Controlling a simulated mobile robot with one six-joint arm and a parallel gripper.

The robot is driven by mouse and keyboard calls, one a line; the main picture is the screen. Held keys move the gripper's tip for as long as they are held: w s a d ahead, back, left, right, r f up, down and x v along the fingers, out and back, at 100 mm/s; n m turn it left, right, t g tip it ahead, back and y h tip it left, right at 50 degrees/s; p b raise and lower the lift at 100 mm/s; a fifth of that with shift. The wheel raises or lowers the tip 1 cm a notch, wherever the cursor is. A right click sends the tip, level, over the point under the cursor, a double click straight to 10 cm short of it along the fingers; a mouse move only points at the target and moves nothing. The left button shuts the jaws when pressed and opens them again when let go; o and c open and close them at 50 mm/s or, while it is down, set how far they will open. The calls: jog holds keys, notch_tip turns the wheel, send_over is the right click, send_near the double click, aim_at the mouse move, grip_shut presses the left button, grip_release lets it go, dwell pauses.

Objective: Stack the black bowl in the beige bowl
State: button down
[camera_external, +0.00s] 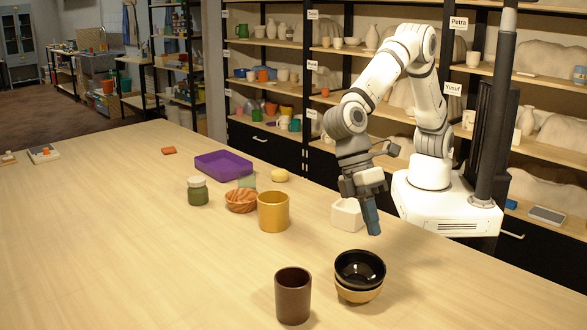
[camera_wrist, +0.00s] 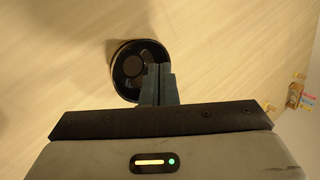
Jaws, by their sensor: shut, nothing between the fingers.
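The black bowl (camera_external: 360,265) sits inside the beige bowl (camera_external: 358,295) near the front edge of the table, and only the lower outside of the beige bowl shows below it. In the wrist view the black bowl (camera_wrist: 128,68) is seen from above, partly hidden by my fingers. My gripper (camera_external: 374,233) points down, above and apart from the bowls, with its fingers shut and empty. The closed fingertips also show in the wrist view (camera_wrist: 160,68), overlapping the right side of the bowl in the picture.
A dark brown cup (camera_external: 293,296) stands just left of the bowls. A yellow mug (camera_external: 273,212), a wooden bowl (camera_external: 241,204), a green jar (camera_external: 197,192), a purple tray (camera_external: 224,168) and a white container (camera_external: 346,215) stand farther back. The table's left is mostly clear.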

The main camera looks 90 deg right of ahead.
jog(key=w+d+m+y, duration=0.2)
jog(key=d+m+y, duration=0.15)
jog(key=m, duration=0.95)
jog(key=m+t+y, duration=0.1)
jog(key=m+t, duration=0.1)
jog(key=m, duration=0.6)
send_near(362, 290)
notch_tip(362, 290, down, 4)
jog(key=shift+s+r, duration=0.15)
jog(key=shift+r, duration=0.05)
jog(key=a+p, duration=0.1)
jog(key=a, duration=0.1)
jog(key=shift+s+a+r, duration=0.1)
jog(key=shift+a, duration=0.25)
jog(key=shift+s+a+p, duration=0.1)
jog(key=shift+a+p, duration=0.2)
jog(key=shift+a, duration=0.45)
jog(key=shift+s+a, duration=0.15)
jog(key=shift+a, duration=0.9)
jog(key=shift+d, duration=0.1)
